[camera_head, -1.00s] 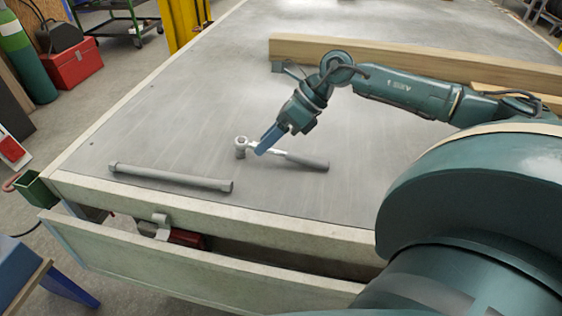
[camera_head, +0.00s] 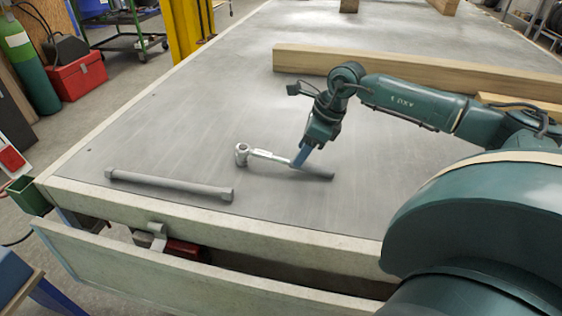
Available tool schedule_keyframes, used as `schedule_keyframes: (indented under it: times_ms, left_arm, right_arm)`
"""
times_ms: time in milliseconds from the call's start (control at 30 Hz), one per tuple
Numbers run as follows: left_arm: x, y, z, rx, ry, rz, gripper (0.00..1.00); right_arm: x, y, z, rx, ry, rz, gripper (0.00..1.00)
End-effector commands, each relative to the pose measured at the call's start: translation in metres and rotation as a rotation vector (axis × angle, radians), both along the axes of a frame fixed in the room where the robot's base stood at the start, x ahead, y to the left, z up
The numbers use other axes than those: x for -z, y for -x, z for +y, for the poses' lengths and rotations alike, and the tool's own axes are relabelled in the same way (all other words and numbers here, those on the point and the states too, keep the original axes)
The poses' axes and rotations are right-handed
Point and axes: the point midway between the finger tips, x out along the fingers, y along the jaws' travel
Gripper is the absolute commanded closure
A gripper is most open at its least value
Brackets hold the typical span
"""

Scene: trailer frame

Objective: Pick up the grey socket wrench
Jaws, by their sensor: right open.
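The grey socket wrench (camera_head: 270,156) lies on the grey trailer bed, its round head to the left and its darker handle to the right. My right gripper (camera_head: 298,163) comes down from above, with its blue fingers at the wrench near where the shaft meets the handle. The fingers cover a small part of the wrench. The gripper is open, and I cannot tell whether it touches the wrench. My left gripper is not in view.
A grey bar (camera_head: 170,186) lies on the bed to the left, near the front edge. A wooden beam (camera_head: 420,68) lies behind my right arm. A red toolbox (camera_head: 77,76) and a green cylinder (camera_head: 30,68) stand on the floor at the left. The bed's middle is mostly clear.

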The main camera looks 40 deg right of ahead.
Motion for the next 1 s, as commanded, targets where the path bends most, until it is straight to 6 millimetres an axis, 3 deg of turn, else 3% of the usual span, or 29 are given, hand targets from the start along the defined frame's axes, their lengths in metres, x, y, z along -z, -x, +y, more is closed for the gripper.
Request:
schedule_keyframes:
  times_ms: [267, 533, 1000]
  left_arm:
    - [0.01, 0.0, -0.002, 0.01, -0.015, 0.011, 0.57]
    - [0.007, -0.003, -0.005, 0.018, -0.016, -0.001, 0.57]
    - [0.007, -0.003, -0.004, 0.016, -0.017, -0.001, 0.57]
  right_arm:
    - [0.039, -0.01, 0.011, 0.0, -0.003, 0.001, 0.51]
    - [0.042, -0.011, 0.012, 0.0, -0.001, 0.001, 0.52]
    - [0.041, -0.011, 0.012, 0.0, -0.001, 0.001, 0.9]
